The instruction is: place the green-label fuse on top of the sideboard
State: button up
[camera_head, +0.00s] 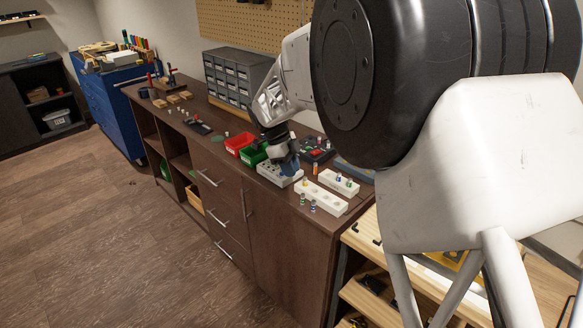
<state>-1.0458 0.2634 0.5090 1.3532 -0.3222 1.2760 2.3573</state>
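The dark brown sideboard (282,240) runs along the wall, with many small items on its top. Two small upright fuse-like cylinders stand near its front edge: one with a greenish band (302,199) and one bluish (313,206). The labels are too small to read surely, so I cannot tell which is the green-label fuse. My gripper (287,167) points down at a light grey block with holes (268,174) on the sideboard. Its fingers are dark and small here. I cannot tell whether they hold anything, and they hide part of the block.
A white holed block (330,203) lies right of my gripper, with another white block (345,188) behind it bearing small pieces. A red bin (238,143) and a green bin (252,155) stand to the left. A grey drawer cabinet (232,75) stands behind. Little bare top shows around the blocks.

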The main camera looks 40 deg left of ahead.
jog(key=shift+d, duration=0.1)
dwell(0.4)
jog(key=w+d+r+n+y, duration=0.15)
jog(key=d+r, duration=0.25)
jog(key=d, duration=0.6)
jog(key=w+d+r+n+g, duration=0.1)
jog(key=w+d+r, duration=0.3)
jog(key=d, duration=0.6)
jog(key=w+d+r+n, duration=0.2)
jog(key=d+r, duration=0.3)
jog(key=d, duration=0.5)
jog(key=s+d+r+n+y, duration=0.1)
jog(key=s+d+r, duration=0.1)
jog(key=d, duration=0.8)
jog(key=s+d+r+n, duration=0.2)
jog(key=s+d, duration=0.1)
jog(key=d, duration=0.7)
jog(key=s+d+f+n+t, duration=0.1)
jog(key=s+d+f+n, duration=0.1)
jog(key=s+d, duration=0.8)
jog(key=s+d+f+n+y, duration=0.1)
jog(key=s+d+n, duration=0.2)
jog(key=s+d, duration=0.8)
jog(key=shift+s+d+f+n+t, duration=0.25)
jog(key=shift+d+f+n+t, duration=0.15)
jog(key=shift+d, duration=0.7)
